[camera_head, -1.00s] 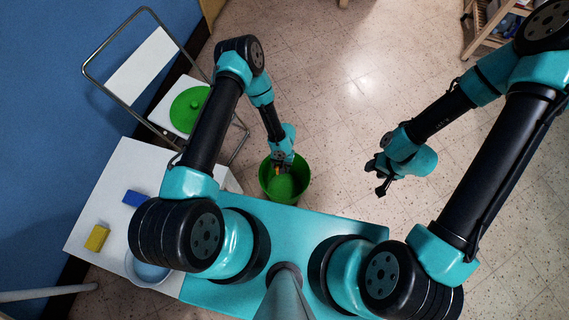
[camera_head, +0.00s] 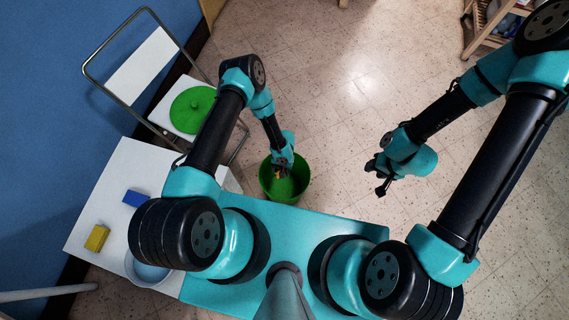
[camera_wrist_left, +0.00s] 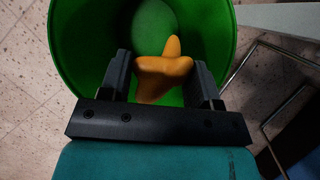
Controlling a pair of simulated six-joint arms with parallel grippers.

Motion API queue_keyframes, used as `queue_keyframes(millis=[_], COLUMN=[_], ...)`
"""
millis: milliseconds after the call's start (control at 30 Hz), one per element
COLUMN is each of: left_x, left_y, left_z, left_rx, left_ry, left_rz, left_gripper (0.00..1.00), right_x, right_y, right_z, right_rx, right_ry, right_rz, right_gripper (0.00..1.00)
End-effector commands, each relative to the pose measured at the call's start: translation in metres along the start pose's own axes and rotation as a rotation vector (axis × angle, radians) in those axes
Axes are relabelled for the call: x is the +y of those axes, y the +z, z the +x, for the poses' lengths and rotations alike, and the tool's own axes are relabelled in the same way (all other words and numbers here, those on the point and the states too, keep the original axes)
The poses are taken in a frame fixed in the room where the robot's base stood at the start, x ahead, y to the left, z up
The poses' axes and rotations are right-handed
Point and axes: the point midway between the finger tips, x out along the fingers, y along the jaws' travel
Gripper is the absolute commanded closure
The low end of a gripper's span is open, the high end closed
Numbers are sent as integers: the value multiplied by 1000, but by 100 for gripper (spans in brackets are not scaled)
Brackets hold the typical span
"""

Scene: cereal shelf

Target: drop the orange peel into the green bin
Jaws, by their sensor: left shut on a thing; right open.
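The green bin (camera_head: 289,190) stands open on the floor in front of my base in the head view. Its rim and inner wall (camera_wrist_left: 225,22) fill much of the left wrist view. My left gripper (camera_head: 280,172) is over the bin's mouth. It is shut on the orange peel (camera_wrist_left: 165,72), which sits between the two dark fingers with the bin's inside behind it. In the head view only a small bit of the peel (camera_head: 278,175) shows. My right gripper (camera_head: 382,181) is open and empty, over bare floor to the right of the bin.
A white table (camera_head: 105,190) at the left holds a blue block (camera_head: 134,198), a yellow block (camera_head: 97,238) and a bowl (camera_head: 148,272). A folding chair (camera_head: 140,72) with a green lid (camera_head: 192,109) stands behind it. A wooden shelf (camera_head: 487,35) is at the top right.

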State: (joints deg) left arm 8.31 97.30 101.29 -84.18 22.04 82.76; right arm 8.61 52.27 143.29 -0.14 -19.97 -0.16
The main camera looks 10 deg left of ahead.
Motion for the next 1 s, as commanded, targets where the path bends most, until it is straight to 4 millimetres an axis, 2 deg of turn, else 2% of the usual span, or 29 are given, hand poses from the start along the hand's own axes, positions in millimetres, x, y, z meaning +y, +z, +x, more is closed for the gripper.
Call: queue_keyframes(millis=[167, 200, 500, 800, 1000], left_x=[0, 0, 0, 0, 0], left_y=[0, 0, 0, 0, -1], left_z=[0, 0, 0, -3, -21], left_rx=[0, 0, 0, 0, 2], left_ry=[0, 0, 0, 0, 0], left_rz=[0, 0, -1, -1, -1], left_gripper=[66, 40, 13, 13, 13], right_x=[0, 0, 0, 0, 0], right_y=[0, 0, 0, 0, 0], right_z=[0, 0, 0, 0, 0], right_rx=[0, 0, 0, 0, 0], right_ry=[0, 0, 0, 0, 0], right_rz=[0, 0, 0, 0, 0], right_gripper=[57, 57, 57, 57, 57])
